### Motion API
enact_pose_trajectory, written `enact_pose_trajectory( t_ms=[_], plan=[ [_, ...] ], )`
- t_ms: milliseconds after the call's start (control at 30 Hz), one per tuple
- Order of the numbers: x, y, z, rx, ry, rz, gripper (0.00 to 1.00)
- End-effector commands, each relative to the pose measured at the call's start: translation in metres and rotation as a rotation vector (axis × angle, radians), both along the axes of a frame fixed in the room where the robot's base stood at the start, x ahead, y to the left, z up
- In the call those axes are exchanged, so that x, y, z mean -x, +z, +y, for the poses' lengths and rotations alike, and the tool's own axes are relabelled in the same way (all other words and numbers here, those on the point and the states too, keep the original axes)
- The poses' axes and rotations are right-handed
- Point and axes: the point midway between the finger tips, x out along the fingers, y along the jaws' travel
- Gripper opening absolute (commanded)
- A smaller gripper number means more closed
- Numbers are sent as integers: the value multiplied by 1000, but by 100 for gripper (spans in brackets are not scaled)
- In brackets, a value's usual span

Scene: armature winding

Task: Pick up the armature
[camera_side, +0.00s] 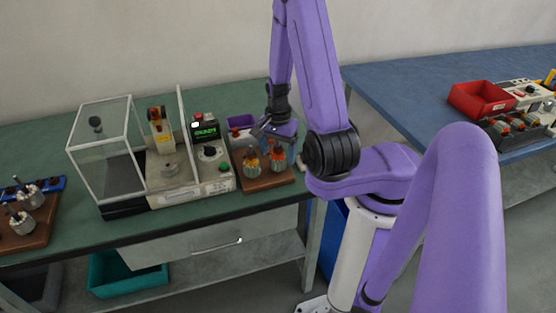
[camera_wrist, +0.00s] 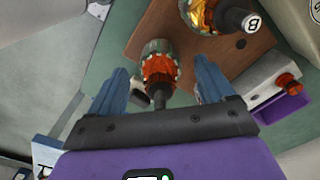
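Two armatures with orange-red windings stand on a brown wooden board (camera_side: 268,179) in the side view, a left one (camera_side: 251,163) and a right one (camera_side: 277,159). My gripper (camera_side: 268,131) is just above them, pointing down. In the wrist view my gripper (camera_wrist: 160,66) is open, with its blue fingers apart on either side of one armature (camera_wrist: 159,66). A gap shows between the fingers and this armature, and I see no contact. The other armature (camera_wrist: 198,14) is at the top, partly cut off. I cannot tell which side-view armature is between the fingers.
A winding machine with a clear guard box (camera_side: 100,150) and green display (camera_side: 206,131) stands to the left. A purple bin (camera_side: 240,122) is behind the board. Another board (camera_side: 30,232) with bare armatures lies far left. A blue table (camera_side: 420,95) with a red bin (camera_side: 481,98) is right.

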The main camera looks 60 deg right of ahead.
Motion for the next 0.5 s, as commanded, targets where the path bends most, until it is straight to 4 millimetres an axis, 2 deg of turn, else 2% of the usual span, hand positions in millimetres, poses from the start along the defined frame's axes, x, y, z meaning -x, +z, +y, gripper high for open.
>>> enact_pose_trajectory(
  t_ms=[33,200,233,500],
  plan=[
    [0,0,0,0,0,0,66],
    [0,0,0,0,0,0,11],
    [0,0,0,1,0,0,7],
    [0,1,0,1,-1,-1,7]
  ],
)
